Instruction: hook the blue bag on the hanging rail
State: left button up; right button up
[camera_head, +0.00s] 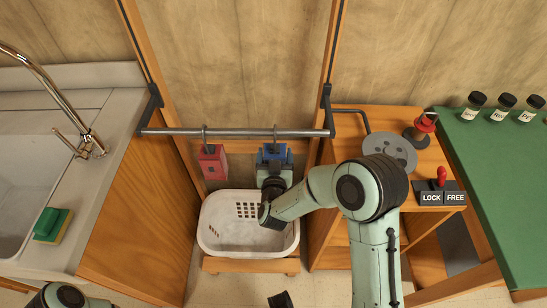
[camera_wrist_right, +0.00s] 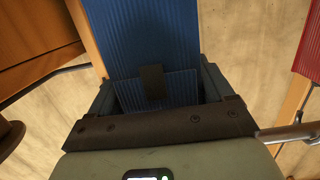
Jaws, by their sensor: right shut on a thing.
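The hanging rail (camera_head: 235,132) is a grey metal bar across the wooden frame; part of a bar also shows at the right of the wrist view (camera_wrist_right: 290,133). The blue bag (camera_head: 284,154) is at the rail's right half, close to it. A thin hook shows above the bag at the rail, but I cannot tell whether it sits over the bar. My right gripper (camera_head: 274,174) is shut on the blue bag, which fills the space between the fingers in the wrist view (camera_wrist_right: 145,35). My left gripper is out of view; only part of that arm shows at bottom left.
A red bag (camera_head: 213,162) hangs on the rail to the left. A white basket (camera_head: 225,240) stands below on a wooden stand. A sink counter (camera_head: 115,130) is at left. At right are a wooden shelf with a LOCK/FREE lever (camera_head: 441,180) and a green table (camera_head: 500,170) with jars.

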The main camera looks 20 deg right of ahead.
jog(key=shift+s+f, duration=0.1)
jog(key=shift+f, duration=0.15)
jog(key=o, duration=1.3)
jog(key=p+v, duration=0.1)
jog(key=v, duration=1.2)
jog(key=shift+s+r, duration=0.15)
jog(key=shift+r, duration=0.05)
